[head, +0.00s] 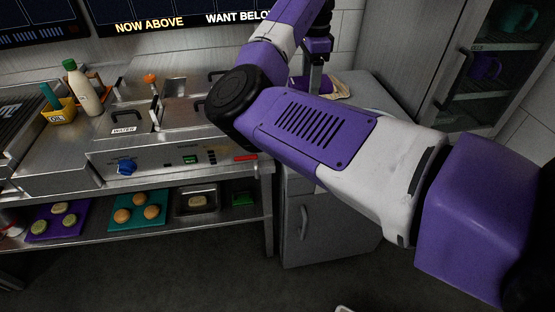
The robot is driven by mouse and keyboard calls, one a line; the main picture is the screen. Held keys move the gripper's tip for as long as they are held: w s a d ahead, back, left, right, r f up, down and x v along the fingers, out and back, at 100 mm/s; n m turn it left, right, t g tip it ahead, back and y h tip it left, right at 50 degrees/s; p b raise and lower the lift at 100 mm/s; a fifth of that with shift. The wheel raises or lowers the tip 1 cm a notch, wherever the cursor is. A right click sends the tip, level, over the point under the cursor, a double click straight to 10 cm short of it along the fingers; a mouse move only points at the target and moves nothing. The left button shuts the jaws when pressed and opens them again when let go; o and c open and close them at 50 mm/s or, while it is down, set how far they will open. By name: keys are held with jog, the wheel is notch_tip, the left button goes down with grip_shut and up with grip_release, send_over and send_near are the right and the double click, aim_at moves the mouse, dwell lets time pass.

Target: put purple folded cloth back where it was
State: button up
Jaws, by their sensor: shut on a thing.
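My arm reaches across the head view, and my gripper (315,88) points down over the grey cabinet top at the upper middle. It is shut on the purple folded cloth (328,86), which shows as a small purple patch at the fingertips. A cream cloth (341,90) lies right beside or under it. My arm hides part of the cloth and the near cabinet top, so I cannot tell whether the purple cloth rests on the surface or is just above it.
The grey cabinet (330,225) stands right of the steel counter (75,160). The counter holds a cream bottle (83,90) and a yellow caddy (59,112). Trays with food, including a teal tray (120,224), fill the lower shelf. A glass-fronted cupboard with a purple mug (484,67) is at the right.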

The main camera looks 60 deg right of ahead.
jog(key=f, duration=0.5)
jog(key=f+b, duration=0.1)
jog(key=f, duration=0.4)
jog(key=a+f, duration=0.1)
jog(key=f, duration=0.3)
jog(key=shift+f, duration=3.05)
jog(key=shift+f, duration=0.15)
jog(key=o, duration=1.3)
notch_tip(320, 180, up, 12)
jog(key=shift+r, duration=0.2)
jog(key=shift+d, duration=0.15)
